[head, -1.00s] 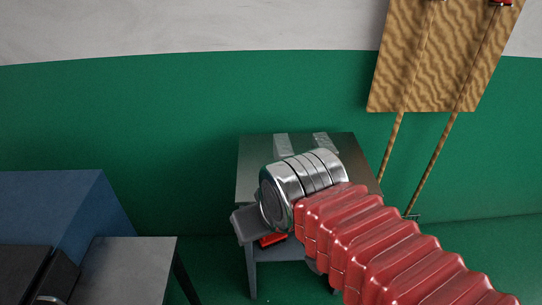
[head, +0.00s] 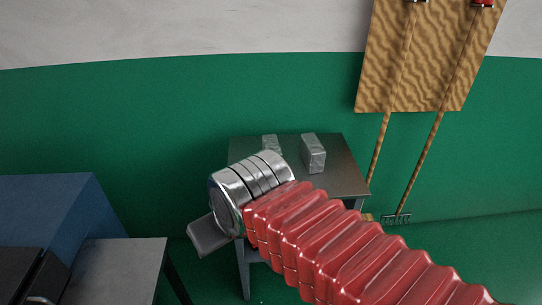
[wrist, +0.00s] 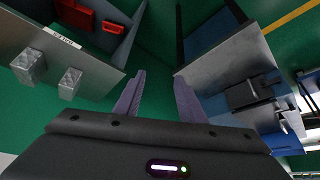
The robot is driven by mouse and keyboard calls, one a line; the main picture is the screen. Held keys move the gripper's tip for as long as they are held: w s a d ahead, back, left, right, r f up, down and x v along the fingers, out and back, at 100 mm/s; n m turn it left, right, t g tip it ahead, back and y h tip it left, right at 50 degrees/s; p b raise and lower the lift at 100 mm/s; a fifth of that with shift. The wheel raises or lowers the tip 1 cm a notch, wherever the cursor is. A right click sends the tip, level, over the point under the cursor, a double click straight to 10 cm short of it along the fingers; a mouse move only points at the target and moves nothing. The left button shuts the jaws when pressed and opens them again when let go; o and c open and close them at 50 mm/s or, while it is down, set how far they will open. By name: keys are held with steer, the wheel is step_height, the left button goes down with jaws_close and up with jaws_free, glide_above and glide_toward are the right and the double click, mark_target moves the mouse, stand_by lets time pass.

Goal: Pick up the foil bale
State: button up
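Two silvery foil bales stand on a grey metal table (head: 345,180). The right bale (head: 314,153) shows almost whole in the head view; the left bale (head: 270,145) is partly hidden behind my arm. In the wrist view both bales, one (wrist: 28,67) and the other (wrist: 70,83), are at the left on the tabletop. My gripper (wrist: 160,80) is open, with nothing between its two purple-grey fingers. It points over green floor between two tables, to one side of the bales.
A second metal table (head: 115,265) stands at the lower left by a blue box (head: 50,215). In the wrist view, a red container (wrist: 113,28) lies beyond the bale table's labelled edge. A tan board (head: 415,60) and two long-handled tools are against the green wall.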

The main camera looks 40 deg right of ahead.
steer(key=shift+o, duration=0.7)
steer(key=shift+w+d, duration=0.15)
steer(key=shift+w, duration=0.1)
steer(key=o, duration=0.5)
steer(key=shift+m+t+h, duration=0.5)
steer(key=shift+m+t, duration=0.1)
steer(key=shift+t, duration=0.1)
steer(key=w+d, duration=0.1)
steer(key=w, duration=0.1)
steer(key=w+d, duration=0.2)
steer(key=w+d+f, duration=0.1)
steer(key=w, duration=0.2)
steer(key=shift+d+f, duration=0.1)
steer(key=shift+d, duration=0.2)
steer(key=shift+o, duration=0.2)
steer(key=m+t+h, duration=0.4)
steer(key=t+h, duration=0.1)
glide_toward(272, 154)
steer(key=w+d, duration=0.2)
steer(key=shift+s+a+f, duration=0.15)
steer(key=shift+s+a, duration=0.05)
steer(key=shift+w, duration=0.1)
